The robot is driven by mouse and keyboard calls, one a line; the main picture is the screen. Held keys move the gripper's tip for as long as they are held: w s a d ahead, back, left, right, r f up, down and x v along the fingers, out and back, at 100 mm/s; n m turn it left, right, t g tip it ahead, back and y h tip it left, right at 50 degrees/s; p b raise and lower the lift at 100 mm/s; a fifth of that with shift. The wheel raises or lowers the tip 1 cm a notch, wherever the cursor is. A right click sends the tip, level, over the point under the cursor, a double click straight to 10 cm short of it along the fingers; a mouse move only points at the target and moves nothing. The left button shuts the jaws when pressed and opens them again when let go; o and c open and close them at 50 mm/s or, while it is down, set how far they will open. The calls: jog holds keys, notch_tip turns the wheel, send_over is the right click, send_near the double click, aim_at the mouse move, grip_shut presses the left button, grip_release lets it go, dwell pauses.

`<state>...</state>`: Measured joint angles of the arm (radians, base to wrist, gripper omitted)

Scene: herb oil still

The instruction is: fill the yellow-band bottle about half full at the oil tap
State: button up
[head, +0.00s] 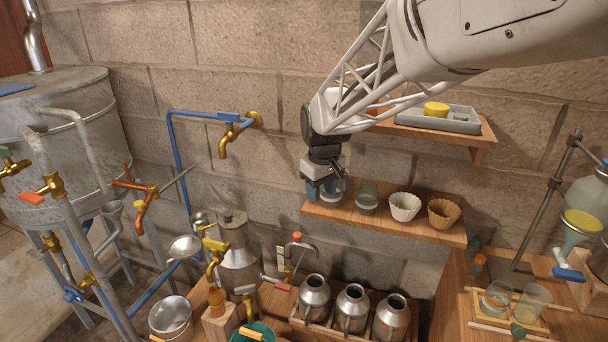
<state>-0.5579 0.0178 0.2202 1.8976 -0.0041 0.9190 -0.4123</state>
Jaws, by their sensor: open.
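My gripper (326,190) is open at the left end of the wooden wall shelf, pointing down. Small glass or bluish vessels stand at its fingers, partly hidden by it; I cannot tell whether it touches one. No bottle with a clear yellow band can be made out. A small amber bottle (217,297) stands on a wooden block at lower left, below a brass tap (214,248). At right, a glass vessel with a yellow layer (583,221) has a blue-handled tap (569,274) under it. I cannot tell which tap is the oil tap.
The wall shelf (385,228) also holds a glass jar (367,197) and two fluted cups (404,206). Several metal cans (351,304) stand in a wooden rack below. Two glass beakers (533,302) stand on the right bench. Pipes and a metal tank (60,135) crowd the left.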

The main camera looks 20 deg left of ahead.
jog(key=a+f+n, duration=0.1)
jog(key=a+f, duration=0.2)
jog(key=a, duration=0.3)
jog(key=w+a+f+n, duration=0.1)
jog(key=a+f, duration=0.1)
jog(key=a, duration=0.4)
jog(key=a+f+n, duration=0.1)
jog(key=a+f, duration=0.2)
jog(key=a, duration=0.3)
jog(key=n, duration=0.4)
send_over(212, 241)
jog(key=shift+g, duration=0.4)
notch_tip(212, 241, down, 10)
jog(key=shift+a+r, duration=0.1)
jog(key=shift+f, duration=3.9)
grip_shut()
